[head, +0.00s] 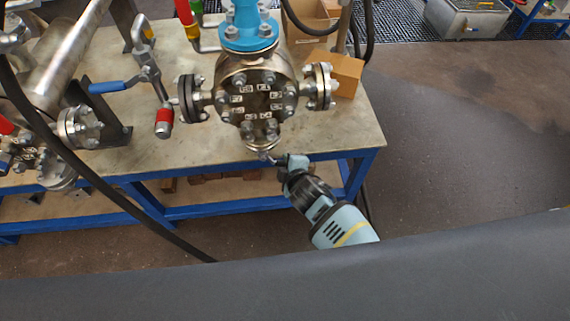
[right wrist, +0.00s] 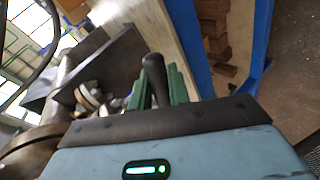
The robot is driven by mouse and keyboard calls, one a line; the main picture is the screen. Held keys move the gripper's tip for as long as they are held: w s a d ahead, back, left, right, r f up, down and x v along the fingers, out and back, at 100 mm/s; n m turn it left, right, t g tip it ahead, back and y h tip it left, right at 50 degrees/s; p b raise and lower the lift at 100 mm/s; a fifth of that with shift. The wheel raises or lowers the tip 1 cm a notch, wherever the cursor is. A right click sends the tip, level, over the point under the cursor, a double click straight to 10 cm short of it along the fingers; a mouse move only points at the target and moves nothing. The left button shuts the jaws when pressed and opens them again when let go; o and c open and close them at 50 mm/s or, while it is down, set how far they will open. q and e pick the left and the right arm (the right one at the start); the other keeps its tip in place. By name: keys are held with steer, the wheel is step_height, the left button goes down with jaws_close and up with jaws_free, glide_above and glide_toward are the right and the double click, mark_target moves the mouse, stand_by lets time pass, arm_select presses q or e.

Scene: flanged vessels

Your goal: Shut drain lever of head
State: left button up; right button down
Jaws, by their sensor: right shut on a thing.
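The vessel head (head: 258,92) is a round metal body with a bolted, labelled front face and flanged side ports. It stands at the front edge of the bench, under a blue flange. A small drain fitting (head: 262,148) hangs at its underside. My right gripper (head: 281,160) reaches up to this fitting from the lower right. In the right wrist view, a dark, rounded lever handle (right wrist: 154,75) stands between the green fingers of my right gripper (right wrist: 157,90), which are shut on it. The rest of the lever is mostly hidden. My left gripper is not in view.
The metal bench (head: 340,140) has a blue frame. A blue-handled valve (head: 108,87) and a red-handled part (head: 164,122) are left of the vessel head. A cardboard box (head: 345,75) is behind at right. A black hose (head: 110,195) crosses at left. Floor at right is clear.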

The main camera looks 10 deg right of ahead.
steer(key=shift+d+r+n+h+p, duration=0.1)
steer(key=shift+r+n+h+p, duration=0.4)
steer(key=shift+r+n+h, duration=0.3)
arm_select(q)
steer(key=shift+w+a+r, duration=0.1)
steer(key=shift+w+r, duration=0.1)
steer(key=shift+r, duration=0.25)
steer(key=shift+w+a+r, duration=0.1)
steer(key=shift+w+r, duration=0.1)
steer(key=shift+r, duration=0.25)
arm_select(e)
steer(key=shift+r, duration=0.25)
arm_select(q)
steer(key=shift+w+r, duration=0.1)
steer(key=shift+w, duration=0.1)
arm_select(e)
steer(key=shift+h, duration=0.3)
steer(key=c, duration=1.4)
jaws_free()
steer(key=shift+o, duration=0.2)
